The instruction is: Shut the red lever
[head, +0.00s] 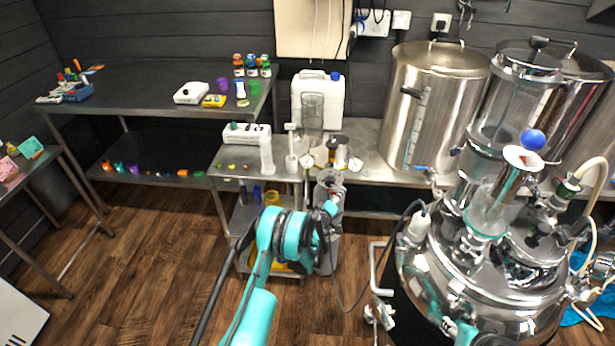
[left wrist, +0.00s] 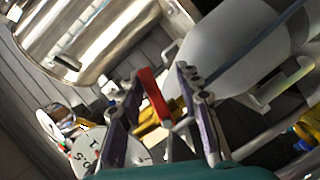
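The red lever (left wrist: 152,92) shows in the left wrist view as a slim red handle, tilted, beside a yellow brass-coloured fitting (left wrist: 172,110). My left gripper (left wrist: 159,79) is open, with one finger on each side of the lever in the picture. I see a gap on both sides, and no clear contact. In the head view my left gripper (head: 329,207) reaches toward the small steel vessel below the steel table. I cannot make out the lever clearly there.
A steel table (head: 385,178) carries a large steel pot (head: 430,110) and a white canister (head: 318,100). A shiny kettle (head: 475,275) with glassware fills the right side. A cable hangs between it and my left arm. A white dial (left wrist: 98,148) is close to my left gripper.

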